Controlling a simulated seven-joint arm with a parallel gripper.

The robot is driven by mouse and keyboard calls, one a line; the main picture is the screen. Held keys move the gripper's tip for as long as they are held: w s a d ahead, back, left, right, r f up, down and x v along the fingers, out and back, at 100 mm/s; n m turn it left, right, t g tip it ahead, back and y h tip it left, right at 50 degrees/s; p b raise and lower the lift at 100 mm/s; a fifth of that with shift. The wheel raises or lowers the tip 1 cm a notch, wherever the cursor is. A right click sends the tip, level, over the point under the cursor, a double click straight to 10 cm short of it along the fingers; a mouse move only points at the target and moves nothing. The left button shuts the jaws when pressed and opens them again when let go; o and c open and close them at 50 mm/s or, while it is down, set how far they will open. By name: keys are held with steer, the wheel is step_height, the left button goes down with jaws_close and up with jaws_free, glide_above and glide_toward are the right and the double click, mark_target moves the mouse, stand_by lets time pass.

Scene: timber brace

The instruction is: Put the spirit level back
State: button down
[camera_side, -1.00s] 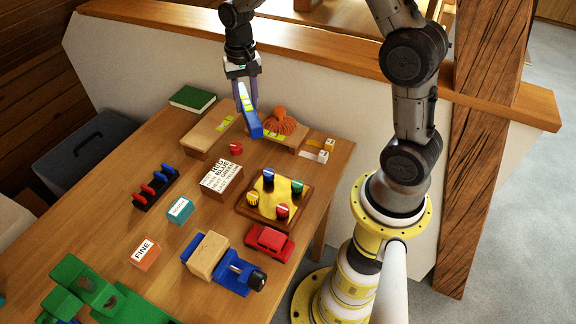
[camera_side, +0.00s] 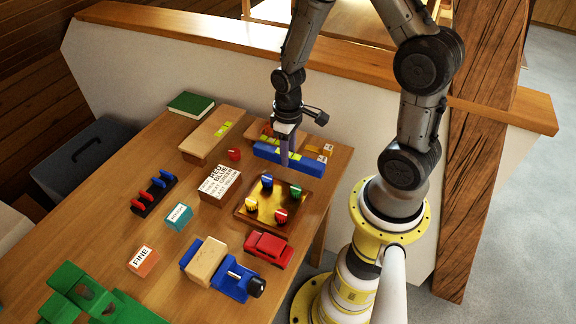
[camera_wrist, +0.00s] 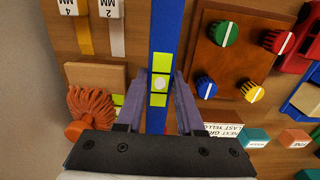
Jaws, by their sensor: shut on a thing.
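The spirit level is a long blue bar (camera_side: 309,165) with yellow-green patches. My gripper (camera_side: 286,160) is shut on it near its middle. The level lies crosswise in the side view, between the back right wooden block (camera_side: 252,130) and the knob board (camera_side: 246,214). I cannot tell whether it touches anything below. In the wrist view the level (camera_wrist: 168,28) runs up the picture between the two fingers of my gripper (camera_wrist: 161,90). The orange tufted thing (camera_wrist: 92,108) on the block is mostly hidden in the side view.
Left of the level stand another wooden block (camera_side: 207,140), a red knob (camera_side: 234,154) and a lettered block (camera_side: 219,183). White-ended tags (camera_side: 325,149) lie to its right. A red car (camera_side: 268,250) and a blue vise (camera_side: 231,283) are nearer the front.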

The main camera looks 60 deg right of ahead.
steer(key=shift+f, duration=2.15)
steer(key=shift+f, duration=0.15)
steer(key=c, duration=0.8)
jaws_free()
step_height(320, 180, up, 12)
steer(key=shift+r, duration=0.2)
steer(key=s+a+r+t, duration=0.2)
steer(key=s+r, duration=0.1)
steer(key=r, duration=0.2)
steer(key=s+a+r+t, duration=0.1)
steer(key=s+a+r, duration=0.2)
steer(key=r, duration=0.3)
steer(key=s+a+r+t, duration=0.2)
steer(key=s+r, duration=0.3)
steer(key=shift+s+a+r+t, duration=0.1)
steer(key=shift+a+r+t, duration=0.1)
steer(key=shift+r+t, duration=0.1)
